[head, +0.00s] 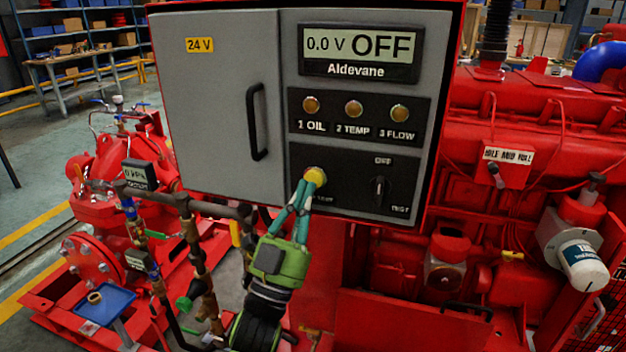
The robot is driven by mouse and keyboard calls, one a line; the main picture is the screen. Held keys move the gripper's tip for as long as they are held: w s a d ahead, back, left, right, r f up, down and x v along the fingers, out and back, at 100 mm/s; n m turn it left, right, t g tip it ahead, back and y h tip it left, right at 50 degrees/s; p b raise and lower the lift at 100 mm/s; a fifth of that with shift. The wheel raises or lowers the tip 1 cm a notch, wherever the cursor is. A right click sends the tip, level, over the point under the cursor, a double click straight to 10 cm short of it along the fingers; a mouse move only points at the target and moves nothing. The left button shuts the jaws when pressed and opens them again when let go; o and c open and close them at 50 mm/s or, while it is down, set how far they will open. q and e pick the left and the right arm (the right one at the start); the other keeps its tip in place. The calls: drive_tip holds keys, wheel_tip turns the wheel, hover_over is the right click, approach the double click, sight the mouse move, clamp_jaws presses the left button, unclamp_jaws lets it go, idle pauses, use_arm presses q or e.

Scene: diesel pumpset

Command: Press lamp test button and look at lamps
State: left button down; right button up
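The grey control panel (437,60) faces me. The yellow lamp test button (317,175) is at its lower middle, its label partly hidden by my fingers. My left gripper (306,190) comes up from below with its fingertips together, at the button's lower edge; I cannot tell whether the button is pressed in. Three lamps sit in a row above: 1 OIL (311,105), 2 TEMP (353,109) and 3 FLOW (399,113). All are dull amber and look unlit. My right gripper is not in view.
The display (360,45) reads 0.0 V OFF. A rotary switch (379,190) is right of the button. A closed cabinet door with a black handle (257,122) is to the left. Pipes and a gauge (139,174) stand lower left; the red engine (530,120) is on the right.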

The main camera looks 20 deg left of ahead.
use_arm(q)
drive_tip(key=shift+w, duration=0.15)
idle(0.3)
drive_tip(key=shift+w, duration=0.3)
drive_tip(key=shift+w, duration=0.35)
idle(0.5)
idle(0.4)
drive_tip(key=shift+s, duration=0.8)
drive_tip(key=s+p, duration=0.1)
drive_tip(key=s, duration=0.4)
drive_tip(key=shift+a, duration=0.1)
